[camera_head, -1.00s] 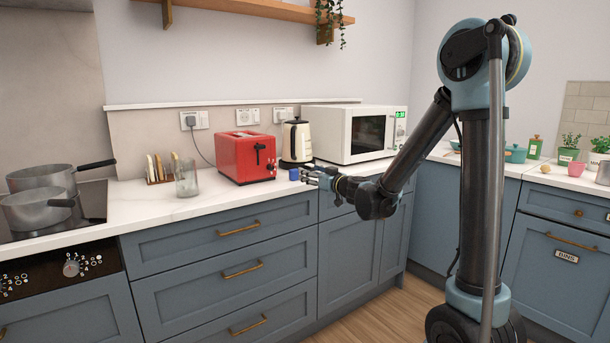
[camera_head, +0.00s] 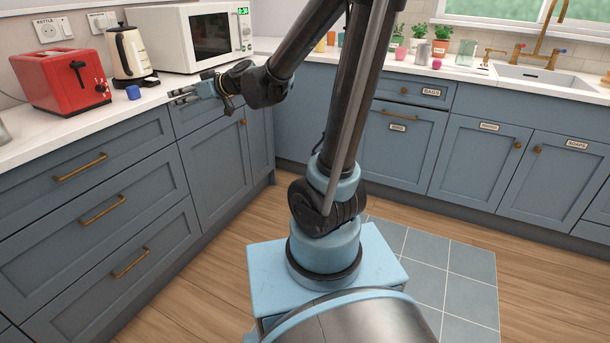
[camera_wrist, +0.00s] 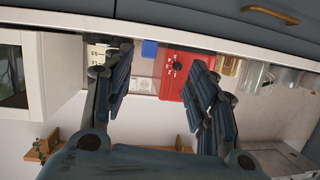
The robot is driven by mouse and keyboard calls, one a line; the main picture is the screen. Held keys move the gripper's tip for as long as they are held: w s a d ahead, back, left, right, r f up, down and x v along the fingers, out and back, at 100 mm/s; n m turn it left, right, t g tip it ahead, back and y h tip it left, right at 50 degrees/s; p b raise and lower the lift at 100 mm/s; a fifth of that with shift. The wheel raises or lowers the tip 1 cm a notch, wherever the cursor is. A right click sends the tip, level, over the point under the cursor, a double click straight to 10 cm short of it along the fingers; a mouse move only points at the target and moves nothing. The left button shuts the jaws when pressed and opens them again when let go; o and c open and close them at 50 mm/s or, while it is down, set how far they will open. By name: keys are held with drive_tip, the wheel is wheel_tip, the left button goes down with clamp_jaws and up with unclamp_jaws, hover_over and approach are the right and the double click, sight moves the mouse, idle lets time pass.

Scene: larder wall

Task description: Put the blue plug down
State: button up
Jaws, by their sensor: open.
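The blue plug (camera_head: 133,92) stands on the white worktop by the front edge, between the red toaster (camera_head: 62,80) and the cream kettle (camera_head: 130,52). It also shows in the wrist view (camera_wrist: 149,49), where the picture is upside down, between my spread fingers and beyond them. My gripper (camera_head: 174,96) is to the right of the plug, with a visible gap between fingertips and plug. Its fingers are apart and empty, as the wrist view also shows (camera_wrist: 158,64). Nothing hides the plug in the head view.
A white microwave (camera_head: 205,38) stands behind my gripper, right of the kettle. Wall sockets (camera_head: 50,30) are behind the toaster. Blue drawers (camera_head: 90,190) lie below the worktop edge. The sink (camera_head: 545,80) is on the far right counter. The wooden floor is clear.

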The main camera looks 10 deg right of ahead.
drive_tip(key=s+d+f+m+g+h, duration=0.2)
drive_tip(key=s+d+f, duration=0.4)
drive_tip(key=s+d, duration=0.3)
drive_tip(key=s+d+f+m+g+h, duration=0.2)
drive_tip(key=s+d+f+m+h, duration=0.2)
drive_tip(key=d, duration=0.8)
drive_tip(key=s+d+f+m+g+h, duration=0.2)
drive_tip(key=s+d+f+m+h, duration=0.2)
drive_tip(key=s+d, duration=0.7)
wheel_tip(320, 180, down, 4)
drive_tip(key=s+h, duration=0.2)
drive_tip(key=shift+s+d, duration=0.25)
drive_tip(key=shift+s, duration=0.05)
drive_tip(key=shift+f, duration=0.1)
drive_tip(key=shift+w+f, duration=0.2)
drive_tip(key=shift+w, duration=0.3)
drive_tip(key=shift+a, duration=0.1)
